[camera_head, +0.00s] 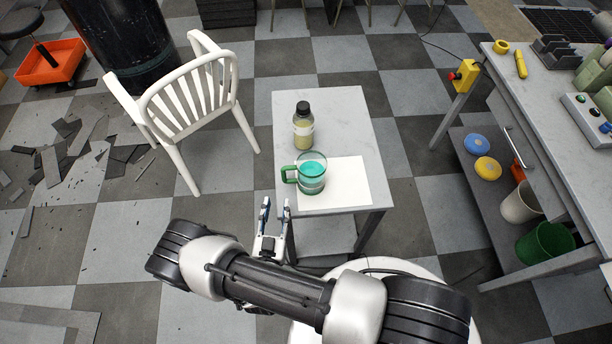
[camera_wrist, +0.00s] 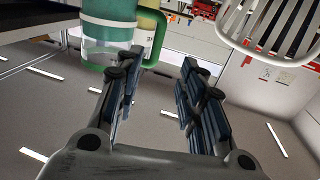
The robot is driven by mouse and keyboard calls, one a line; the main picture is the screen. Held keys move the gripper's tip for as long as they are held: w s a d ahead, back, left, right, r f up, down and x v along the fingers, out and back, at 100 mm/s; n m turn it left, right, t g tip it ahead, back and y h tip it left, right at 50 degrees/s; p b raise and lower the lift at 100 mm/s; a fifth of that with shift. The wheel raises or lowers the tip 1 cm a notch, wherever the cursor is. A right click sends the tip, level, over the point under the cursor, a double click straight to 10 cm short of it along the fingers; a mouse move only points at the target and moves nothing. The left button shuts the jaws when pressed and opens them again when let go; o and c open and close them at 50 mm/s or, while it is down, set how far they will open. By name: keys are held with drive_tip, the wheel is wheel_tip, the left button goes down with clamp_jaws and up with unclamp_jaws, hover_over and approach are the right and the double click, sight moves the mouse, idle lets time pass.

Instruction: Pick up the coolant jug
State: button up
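The coolant jug (camera_head: 311,174) is a clear jug with teal liquid and a green handle on its left side. It stands upright on a white sheet on the small grey table (camera_head: 345,108). My gripper (camera_head: 275,205) is just off the table's left edge, in front of and to the left of the jug, with its fingers apart and nothing between them. In the wrist view the jug (camera_wrist: 108,28) is at the top left, its green handle (camera_wrist: 157,40) above the gap between my open fingers (camera_wrist: 155,85). The jug is cut off by the frame there.
A dark-capped bottle of yellowish liquid (camera_head: 303,128) stands just behind the jug. A white chair (camera_head: 185,100) is left of the table. A workbench (camera_head: 535,110) with tools is at right, a green bin (camera_head: 545,243) beneath it. Debris (camera_head: 75,130) lies on the left floor.

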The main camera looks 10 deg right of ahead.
sight(283, 177)
drive_tip(key=b+x, duration=0.1)
drive_tip(key=x, duration=0.5)
drive_tip(key=shift+w+d, duration=0.15)
drive_tip(key=shift+w, duration=0.15)
drive_tip(key=shift+d+b+x, duration=0.1)
drive_tip(key=shift+b+x, duration=0.25)
drive_tip(key=shift+x, duration=1)
drive_tip(key=shift+d+b+x, duration=0.15)
drive_tip(key=shift+b+x, duration=0.15)
drive_tip(key=shift+x, duration=1.05)
drive_tip(key=shift+f, duration=0.1)
drive_tip(key=shift+s, duration=0.1)
clamp_jaws()
